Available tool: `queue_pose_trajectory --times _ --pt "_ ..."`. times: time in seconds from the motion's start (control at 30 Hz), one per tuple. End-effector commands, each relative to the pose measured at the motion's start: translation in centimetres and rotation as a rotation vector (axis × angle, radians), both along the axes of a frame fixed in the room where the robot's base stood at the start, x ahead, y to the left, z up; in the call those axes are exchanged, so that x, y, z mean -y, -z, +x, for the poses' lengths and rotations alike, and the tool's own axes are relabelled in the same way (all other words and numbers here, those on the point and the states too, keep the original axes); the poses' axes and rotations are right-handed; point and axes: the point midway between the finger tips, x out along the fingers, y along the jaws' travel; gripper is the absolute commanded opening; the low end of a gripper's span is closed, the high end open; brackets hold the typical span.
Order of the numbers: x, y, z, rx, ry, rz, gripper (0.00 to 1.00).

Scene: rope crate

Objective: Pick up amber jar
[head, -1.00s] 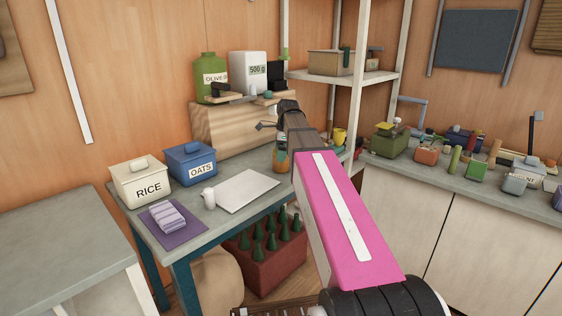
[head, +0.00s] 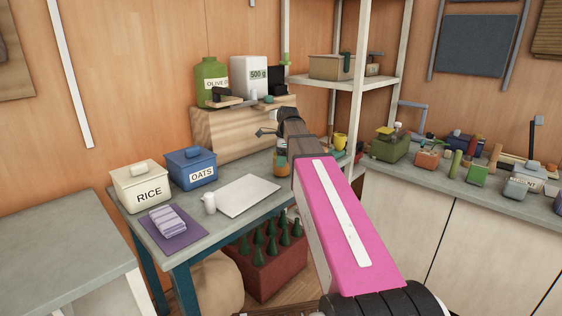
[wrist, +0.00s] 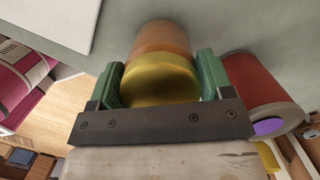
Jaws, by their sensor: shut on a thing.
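The amber jar (wrist: 165,38) has an orange-brown body and a yellow lid. In the wrist view it sits between the two green fingers of my gripper (wrist: 160,82), which is shut on it around the lid. In the head view a small part of the jar (head: 281,164) shows at the left side of my arm, over the back part of the table. My arm hides most of it there. I cannot tell whether the jar's base touches the table.
A red can-like thing (wrist: 262,88) stands close beside the jar in the wrist view. A wooden box (head: 225,135) stands behind.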

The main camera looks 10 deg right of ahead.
Motion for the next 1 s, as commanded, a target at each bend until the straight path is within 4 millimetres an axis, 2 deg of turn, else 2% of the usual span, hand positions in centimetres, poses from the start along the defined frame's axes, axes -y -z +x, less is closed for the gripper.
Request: queue_pose_trajectory --times 0.27,0.5,0.7,1.0 --pt "0.0 -3.5 0.1 0.003 0.000 0.001 0.37" --pt "-4.6 -6.7 -3.0 0.003 -0.004 0.001 0.37" --pt "-7.7 -8.9 -4.8 0.002 -0.002 0.001 0.37" --pt "-9.8 -10.4 -6.0 0.000 -0.001 0.000 0.37"
